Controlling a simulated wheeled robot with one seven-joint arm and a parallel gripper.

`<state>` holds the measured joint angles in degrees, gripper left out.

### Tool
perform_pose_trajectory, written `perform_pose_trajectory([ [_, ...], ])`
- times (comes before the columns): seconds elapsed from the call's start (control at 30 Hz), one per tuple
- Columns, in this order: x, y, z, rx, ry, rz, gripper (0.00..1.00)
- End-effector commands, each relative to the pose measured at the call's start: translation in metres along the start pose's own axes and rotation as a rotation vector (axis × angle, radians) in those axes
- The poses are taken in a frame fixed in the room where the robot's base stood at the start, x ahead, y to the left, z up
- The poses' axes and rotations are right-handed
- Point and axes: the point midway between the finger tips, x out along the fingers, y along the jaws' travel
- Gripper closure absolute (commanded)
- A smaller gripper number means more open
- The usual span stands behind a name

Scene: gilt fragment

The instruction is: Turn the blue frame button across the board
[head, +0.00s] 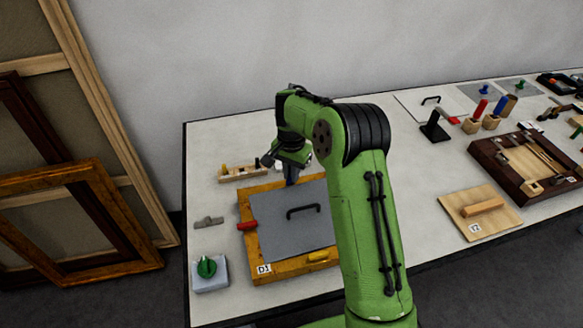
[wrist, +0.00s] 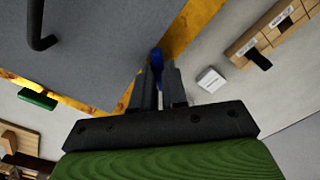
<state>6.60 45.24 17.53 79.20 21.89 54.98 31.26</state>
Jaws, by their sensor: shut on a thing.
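The blue frame button (wrist: 156,56) shows in the wrist view at the edge between the grey board and the gilt frame (wrist: 190,27). My gripper (wrist: 158,80) is shut on this button. In the head view my gripper (head: 291,180) is at the far edge of the frame, and the blue button cannot be made out there. The grey board (head: 280,232) lies inside the frame marked D1 and has a black handle (head: 303,211). I cannot tell exactly how far the blue button is turned.
A red button (head: 247,226) is on the frame's left side and a yellow one (head: 318,256) on its near side. A green button (wrist: 38,100) shows in the wrist view. A wooden block rack (head: 242,172) and a small white block (wrist: 210,79) are close by.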

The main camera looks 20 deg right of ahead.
Motion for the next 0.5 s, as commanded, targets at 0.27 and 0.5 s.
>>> perform_pose_trajectory([
  [0.27, -0.0031, -0.0004, -0.0004, -0.261, 0.002, -0.001, 1.0],
  [0.5, -0.0027, -0.0004, -0.0007, -0.473, 0.003, -0.001, 1.0],
])
